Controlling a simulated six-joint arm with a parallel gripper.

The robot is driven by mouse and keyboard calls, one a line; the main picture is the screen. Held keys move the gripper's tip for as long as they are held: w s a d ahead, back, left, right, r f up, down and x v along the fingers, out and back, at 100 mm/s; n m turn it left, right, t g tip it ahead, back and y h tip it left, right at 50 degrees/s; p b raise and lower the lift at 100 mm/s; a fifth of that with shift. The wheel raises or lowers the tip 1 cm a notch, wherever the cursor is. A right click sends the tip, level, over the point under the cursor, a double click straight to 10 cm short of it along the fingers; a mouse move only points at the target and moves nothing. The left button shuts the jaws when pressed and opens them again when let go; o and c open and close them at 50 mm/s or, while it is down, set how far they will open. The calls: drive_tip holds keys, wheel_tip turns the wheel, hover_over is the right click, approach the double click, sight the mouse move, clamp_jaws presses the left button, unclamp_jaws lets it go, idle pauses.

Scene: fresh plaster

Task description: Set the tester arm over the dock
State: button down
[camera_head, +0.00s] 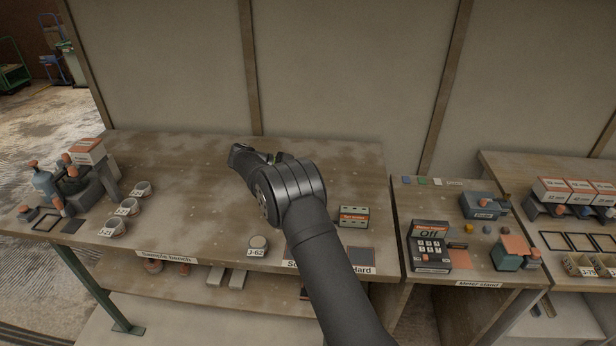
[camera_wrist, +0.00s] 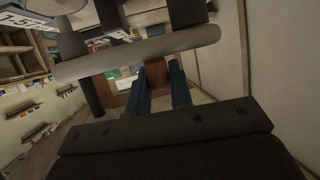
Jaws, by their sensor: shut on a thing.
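My gripper shows in the wrist view (camera_wrist: 158,82), its two dark blue fingers shut on a small orange-brown block (camera_wrist: 155,74). A pale grey bar (camera_wrist: 135,55) crosses the wrist view just beyond the fingers; I cannot tell whether it is joined to the block. In the head view my own wrist hides the fingertips and the held block, above the back middle of the sample bench (camera_head: 190,200). I cannot surely tell the tester arm or the dock.
A green-ended box (camera_head: 353,216) is right of my arm. The meter stand (camera_head: 480,270) holds a keypad meter (camera_head: 430,246). The bench's left middle is clear.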

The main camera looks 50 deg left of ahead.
drive_tip(key=shift+r, duration=0.2)
drive_tip(key=c, duration=1.3)
unclamp_jaws()
drive_tip(key=shift+f, duration=0.1)
drive_tip(key=v, duration=1.2)
drive_tip(key=shift+d, duration=0.1)
drive_tip(key=x, duration=1.2)
